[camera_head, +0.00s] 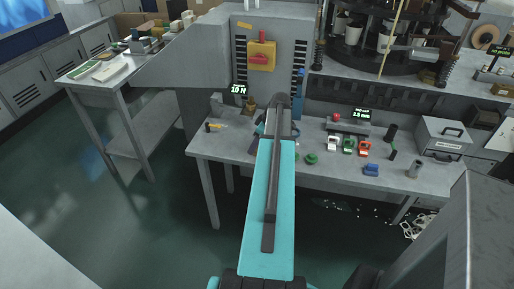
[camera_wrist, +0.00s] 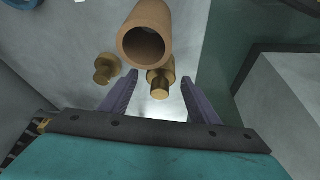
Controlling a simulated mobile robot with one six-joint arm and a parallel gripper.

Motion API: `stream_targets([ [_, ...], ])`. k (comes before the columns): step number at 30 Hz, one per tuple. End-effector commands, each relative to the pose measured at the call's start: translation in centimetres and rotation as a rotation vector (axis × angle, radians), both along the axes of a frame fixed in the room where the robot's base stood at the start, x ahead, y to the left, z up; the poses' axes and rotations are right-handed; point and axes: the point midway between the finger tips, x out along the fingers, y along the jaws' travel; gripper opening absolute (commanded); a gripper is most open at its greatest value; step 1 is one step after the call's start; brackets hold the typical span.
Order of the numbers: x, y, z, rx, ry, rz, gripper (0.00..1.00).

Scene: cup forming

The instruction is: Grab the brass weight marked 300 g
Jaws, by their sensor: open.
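In the wrist view two brass weights show on the grey bench. One brass weight (camera_wrist: 160,86) lies between the fingers of my gripper (camera_wrist: 160,79), and its far part is covered by a tan tube. Another brass weight (camera_wrist: 106,69) is to the left, outside the left finger. I cannot read a 300 g mark on either. My gripper is open with nothing held; whether its fingers reach down around the middle weight I cannot tell. In the head view my arm hides most of the gripper; a small brass piece (camera_head: 250,105) shows under the 10 N display.
The hollow tan tube (camera_wrist: 147,30) is just beyond the fingers, with its open end facing me. The workbench (camera_head: 225,146) also holds white, green and red clamp-like items (camera_head: 348,145) and a grey box (camera_head: 442,135).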

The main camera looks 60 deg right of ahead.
Motion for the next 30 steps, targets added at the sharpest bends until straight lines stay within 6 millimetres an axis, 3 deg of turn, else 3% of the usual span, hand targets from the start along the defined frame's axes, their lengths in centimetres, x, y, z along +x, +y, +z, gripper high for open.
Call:
stream_targets([
  [14, -0.02, -0.01, 0.01, 0.000, 0.000, 0.000, 0.56],
  [24, -0.03, -0.02, 0.02, 0.000, 0.000, 0.000, 0.02],
  [30, -0.03, -0.03, 0.07, -0.001, -0.001, 0.000, 0.02],
])
